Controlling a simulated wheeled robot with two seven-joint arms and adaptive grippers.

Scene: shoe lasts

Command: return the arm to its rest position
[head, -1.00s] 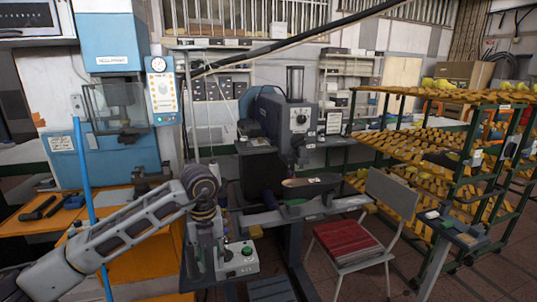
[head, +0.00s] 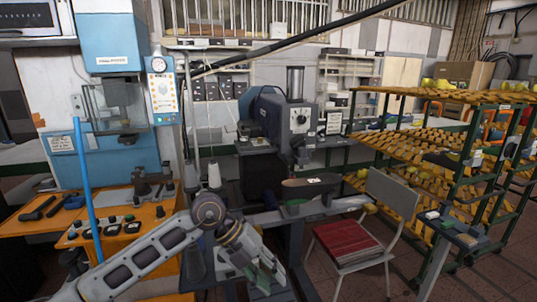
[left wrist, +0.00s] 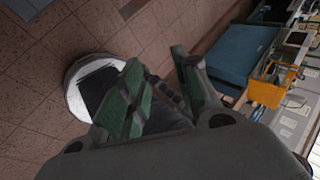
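My left arm comes in from the lower left in the head view. Its gripper (head: 266,276) points down and to the right, in front of the machine stand. In the left wrist view the two green-padded fingers (left wrist: 160,75) stand apart with nothing between them. The tiled floor (left wrist: 150,35) shows beyond the fingers. My right arm and gripper are in neither view.
An orange bench (head: 30,228) with tools and a blue press (head: 108,45) stand at the left. A grey machine (head: 290,125) stands in the middle. A chair with a red seat (head: 352,240) and a rack of lasts (head: 440,165) stand at the right.

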